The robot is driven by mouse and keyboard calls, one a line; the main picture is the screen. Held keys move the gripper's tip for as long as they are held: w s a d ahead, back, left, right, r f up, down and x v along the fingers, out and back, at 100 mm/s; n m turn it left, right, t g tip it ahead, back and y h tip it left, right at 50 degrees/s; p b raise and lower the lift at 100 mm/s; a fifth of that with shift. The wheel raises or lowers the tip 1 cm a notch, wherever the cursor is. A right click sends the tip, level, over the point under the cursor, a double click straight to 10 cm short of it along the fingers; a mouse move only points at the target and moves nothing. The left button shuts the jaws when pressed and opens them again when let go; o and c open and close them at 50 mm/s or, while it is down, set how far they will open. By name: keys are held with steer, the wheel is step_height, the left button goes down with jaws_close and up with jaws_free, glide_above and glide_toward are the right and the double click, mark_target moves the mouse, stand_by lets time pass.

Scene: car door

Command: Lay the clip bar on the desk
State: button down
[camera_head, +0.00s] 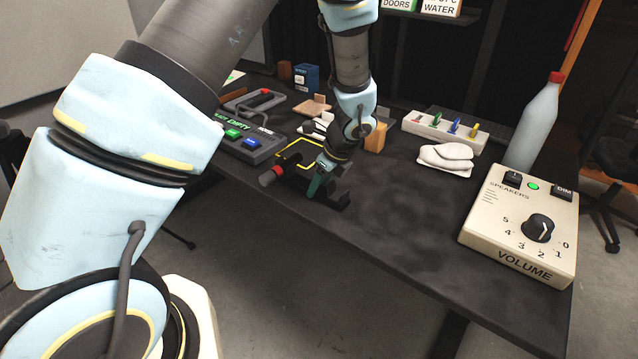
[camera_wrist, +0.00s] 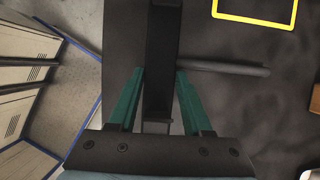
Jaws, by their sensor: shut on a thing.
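The clip bar, a black bar with upturned ends (camera_head: 336,198), is at the front edge of the dark desk (camera_head: 410,215) in the head view. In the wrist view the bar (camera_wrist: 161,50) runs lengthwise between the green fingers of my gripper (camera_wrist: 160,78). My gripper (camera_head: 318,183) is shut on the bar and points down at the desk edge. I cannot tell whether the bar touches the desk top. A yellow rectangle outline (camera_wrist: 253,23) is marked on the desk, just beyond the bar; part of it is hidden in the head view.
A red-tipped dark handle (camera_head: 270,177) sticks out left of my gripper. A button box (camera_head: 245,140) is at the left. A wooden block (camera_head: 376,138), folded white cloth (camera_head: 445,157), switch strip (camera_head: 444,129), bottle (camera_head: 534,125) and volume box (camera_head: 522,225) are to the right. The front middle desk is clear.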

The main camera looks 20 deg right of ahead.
steer(key=shift+c, duration=1.7)
jaws_free()
steer(key=v, duration=1.2)
steer(key=w+a+r+n+g, duration=0.1)
steer(key=w+a+r+n, duration=0.1)
steer(key=a+n, duration=0.65)
steer(key=w+a+r+n+g, duration=0.15)
steer(key=a+n, duration=0.35)
steer(key=a, duration=0.6)
steer(key=s+a+n+h, duration=0.1)
steer(key=s+a+n, duration=0.1)
steer(key=a+n, duration=0.5)
steer(key=s+a+r+n+h, duration=0.1)
steer(key=s+a+n, duration=0.1)
steer(key=a+n, duration=0.6)
steer(key=shift+s+n+b, duration=0.3)
steer(key=shift+s+n, duration=0.05)
steer(key=shift+r, duration=0.1)
